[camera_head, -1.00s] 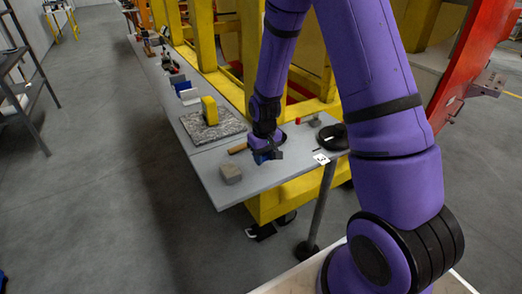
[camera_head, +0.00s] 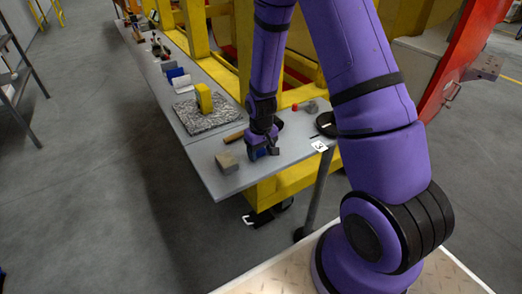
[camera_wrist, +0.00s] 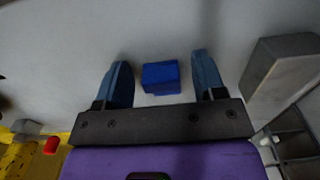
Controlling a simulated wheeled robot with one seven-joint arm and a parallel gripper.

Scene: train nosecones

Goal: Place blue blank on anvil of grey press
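The blue blank (camera_wrist: 160,77) is a small blue block on the grey table, lying between my fingers in the wrist view. It partly shows at my fingertips in the head view (camera_head: 262,154). My gripper (camera_wrist: 162,84) is open, with a finger on either side of the blank and a gap on both sides. In the head view my gripper (camera_head: 262,149) points down near the front end of the table. I cannot pick out the grey press or its anvil with certainty. A plain grey block (camera_head: 227,163) sits left of my gripper and shows at right in the wrist view (camera_wrist: 278,72).
The long grey table (camera_head: 203,158) carries a yellow piece (camera_head: 204,97) on a speckled slab (camera_head: 205,118). A wooden-handled tool (camera_head: 233,138), a red item (camera_head: 295,106) and a black round item (camera_head: 325,124) are near my arm. A yellow frame (camera_head: 243,45) stands behind.

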